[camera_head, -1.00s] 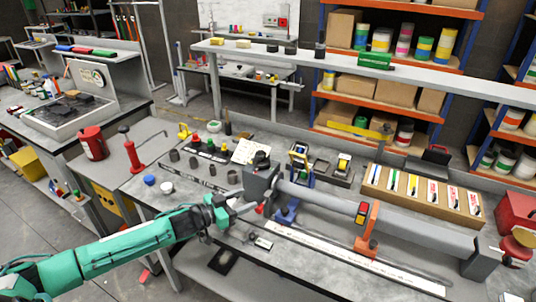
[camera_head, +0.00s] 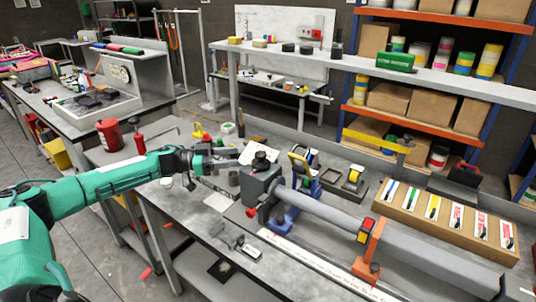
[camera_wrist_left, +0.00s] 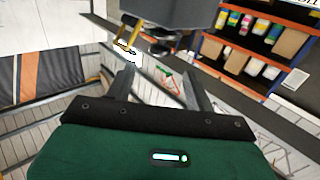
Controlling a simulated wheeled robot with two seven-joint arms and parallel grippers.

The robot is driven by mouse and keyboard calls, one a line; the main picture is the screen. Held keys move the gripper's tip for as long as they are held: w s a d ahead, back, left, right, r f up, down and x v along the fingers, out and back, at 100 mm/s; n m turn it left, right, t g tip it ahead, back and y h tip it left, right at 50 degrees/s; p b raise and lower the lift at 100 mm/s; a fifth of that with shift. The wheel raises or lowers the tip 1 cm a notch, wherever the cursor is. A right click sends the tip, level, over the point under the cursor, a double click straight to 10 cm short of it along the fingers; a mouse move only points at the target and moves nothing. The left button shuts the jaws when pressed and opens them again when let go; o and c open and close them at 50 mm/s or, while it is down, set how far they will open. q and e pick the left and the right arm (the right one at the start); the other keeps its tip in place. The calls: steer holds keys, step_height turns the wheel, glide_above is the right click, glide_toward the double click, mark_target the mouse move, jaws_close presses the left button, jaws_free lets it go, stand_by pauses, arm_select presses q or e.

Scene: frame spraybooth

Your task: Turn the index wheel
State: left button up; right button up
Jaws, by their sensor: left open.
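A grey block (camera_head: 262,186) stands at the left end of a long grey tube (camera_head: 320,208) on the bench. A dark round knob (camera_head: 261,160) sits on top of the block; it looks like the index wheel, but I cannot be sure. My left gripper (camera_head: 234,158) is open, left of the knob and apart from it. In the left wrist view its two fingers (camera_wrist_left: 160,75) are spread with nothing between them. A grey block (camera_wrist_left: 175,12) with a dark round part (camera_wrist_left: 160,48) shows beyond the fingertips. My right gripper is not in view.
A raised shelf (camera_head: 430,85) runs along the back.

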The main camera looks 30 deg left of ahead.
mark_target(263, 153)
arm_select(q)
steer(key=x, duration=0.2)
steer(key=p+x, duration=0.1)
steer(key=x, duration=0.1)
steer(key=shift+w+d+r, duration=0.2)
steer(key=shift+d+r, duration=0.05)
steer(key=p+x, duration=0.1)
steer(key=x, duration=0.4)
steer(key=shift+w+d+f+p, duration=0.15)
steer(key=shift+w+d+p, duration=0.1)
steer(key=shift+p, duration=0.1)
steer(key=shift+w+d+f, duration=0.1)
steer(key=shift+w+d, duration=0.25)
steer(key=shift+d, duration=0.15)
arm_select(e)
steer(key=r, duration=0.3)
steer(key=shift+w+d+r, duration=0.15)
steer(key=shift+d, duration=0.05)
arm_select(q)
steer(key=c, duration=0.9)
steer(key=shift+c, duration=0.2)
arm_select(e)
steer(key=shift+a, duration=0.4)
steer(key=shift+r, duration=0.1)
